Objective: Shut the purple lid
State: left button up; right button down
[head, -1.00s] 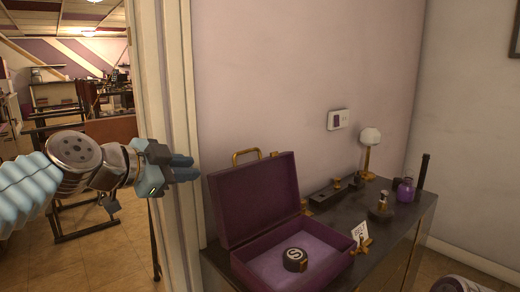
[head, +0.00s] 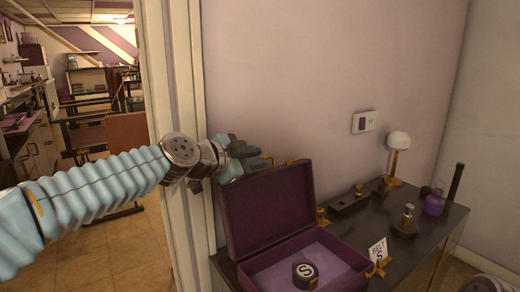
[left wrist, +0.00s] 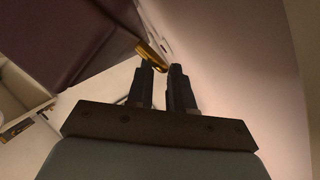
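The purple lid (head: 265,208) stands open, raised at the back of the purple case (head: 310,262) on the dark cabinet. A brass handle sits on the lid's top edge, mostly hidden by my left gripper in the head view. My left gripper (head: 262,164) is behind the lid at its top edge. In the left wrist view my left gripper (left wrist: 163,68) has a narrow gap between its fingers. The brass handle (left wrist: 152,56) lies right at its fingertips, and I cannot tell whether they touch. The lid (left wrist: 60,40) fills the upper left there. My right gripper is out of view.
A black round object (head: 305,275) marked S lies in the case. A card (head: 377,252) stands at its right. A lamp (head: 397,150), a purple bottle (head: 434,203) and small items stand farther right. The wall is close behind the lid.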

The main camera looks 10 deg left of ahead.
pick_arm(q)
jog(key=shift+x, duration=1.05)
grip_shut()
